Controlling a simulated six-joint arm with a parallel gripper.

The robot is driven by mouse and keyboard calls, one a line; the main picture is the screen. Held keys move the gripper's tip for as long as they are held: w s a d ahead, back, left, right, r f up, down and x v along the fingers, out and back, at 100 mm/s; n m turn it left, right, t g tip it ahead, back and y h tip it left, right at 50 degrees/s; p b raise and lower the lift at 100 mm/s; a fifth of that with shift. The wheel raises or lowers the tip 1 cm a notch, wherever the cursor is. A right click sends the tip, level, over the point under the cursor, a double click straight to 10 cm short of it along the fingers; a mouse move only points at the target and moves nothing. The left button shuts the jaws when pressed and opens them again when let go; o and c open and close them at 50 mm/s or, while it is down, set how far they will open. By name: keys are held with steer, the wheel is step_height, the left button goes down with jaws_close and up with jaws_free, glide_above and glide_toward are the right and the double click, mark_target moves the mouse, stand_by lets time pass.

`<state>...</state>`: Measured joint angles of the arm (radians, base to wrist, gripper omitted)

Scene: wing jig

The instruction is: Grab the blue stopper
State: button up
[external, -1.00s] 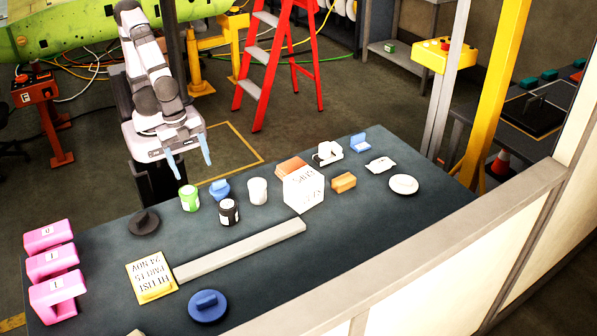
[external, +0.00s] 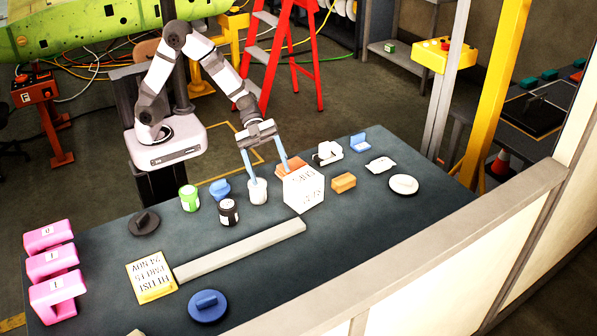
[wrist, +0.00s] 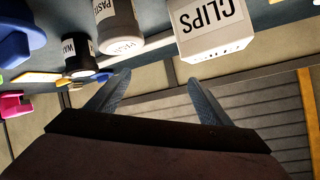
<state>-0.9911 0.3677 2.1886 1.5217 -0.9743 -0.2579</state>
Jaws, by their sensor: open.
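Several blue pieces show in the external view. A small blue piece with a raised top (external: 220,190) stands between the green and white cans. A blue disc with a raised grip (external: 208,304) lies near the table's front. I cannot tell for certain which is the stopper. A large blue shape (wrist: 18,42) is cut off at the wrist view's left edge. My gripper (external: 268,175) is open, pointing down at the white can and box, right of the small blue piece. Its spread fingers (wrist: 159,80) hold nothing in the wrist view.
Close around my gripper are a white can (external: 258,192), a white "CLIPS" box (external: 303,190) and an orange block (external: 291,166). A green can (external: 189,199) and black can (external: 228,212) stand left. A long grey bar (external: 240,250) crosses the table (external: 340,250), whose front right is clear.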

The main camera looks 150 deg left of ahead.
steer(key=s+d+m+h+b, duration=0.1)
steer(key=s+d+h, duration=0.3)
steer(key=s, duration=0.5)
steer(key=s+d+m+h, duration=0.1)
steer(key=s+d+h, duration=0.1)
steer(key=s+h, duration=0.5)
steer(key=y, duration=0.1)
glide_toward(223, 186)
steer(key=shift+s+d+f, duration=0.4)
steer(key=shift+f, duration=0.55)
steer(key=shift+p+x, duration=0.5)
steer(key=shift+x, duration=0.95)
steer(key=shift+p+x, duration=0.9)
steer(key=shift+x, duration=1.4)
steer(key=shift+f, duration=0.2)
steer(key=c, duration=1.2)
